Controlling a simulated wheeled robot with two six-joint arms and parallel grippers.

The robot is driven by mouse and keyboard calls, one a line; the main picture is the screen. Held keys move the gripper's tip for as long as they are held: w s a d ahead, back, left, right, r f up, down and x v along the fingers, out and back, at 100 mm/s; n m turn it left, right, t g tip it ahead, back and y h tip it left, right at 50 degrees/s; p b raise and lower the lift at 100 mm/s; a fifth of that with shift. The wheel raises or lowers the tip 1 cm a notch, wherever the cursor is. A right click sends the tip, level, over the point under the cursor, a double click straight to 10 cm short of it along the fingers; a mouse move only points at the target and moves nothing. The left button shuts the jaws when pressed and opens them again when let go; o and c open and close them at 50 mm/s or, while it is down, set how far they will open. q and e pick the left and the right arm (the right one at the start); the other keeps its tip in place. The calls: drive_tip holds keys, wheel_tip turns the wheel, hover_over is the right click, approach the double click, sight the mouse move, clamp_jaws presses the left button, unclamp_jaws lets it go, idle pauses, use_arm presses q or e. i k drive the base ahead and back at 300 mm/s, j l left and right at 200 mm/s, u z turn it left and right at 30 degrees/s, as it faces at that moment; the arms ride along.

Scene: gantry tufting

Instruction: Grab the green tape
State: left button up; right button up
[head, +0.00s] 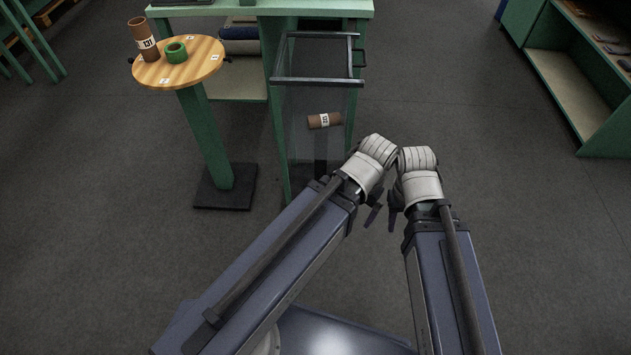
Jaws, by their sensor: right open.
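The green tape (176,54) is a short green ring on the round wooden top of a green pedestal stand (205,66), at the upper left of the head view. It sits just right of an upright brown tube and looks untouched. My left gripper (373,208) and my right gripper (395,212) hang close together near the middle of the view, far to the right of the tape and nearer to me. The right gripper is open, with nothing seen in it. The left gripper's fingers are small and partly hidden, so its opening is unclear.
A brown tube (143,39) with a white label stands beside the tape. Another labelled tube (323,120) lies inside a clear-sided bin (317,82) with a dark frame. A green workbench (262,7) stands behind. Green shelving (568,88) is at right. Grey floor lies open between.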

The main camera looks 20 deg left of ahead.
sight(175, 53)
drive_tip(key=k, duration=0.1)
drive_tip(key=u, duration=1.5)
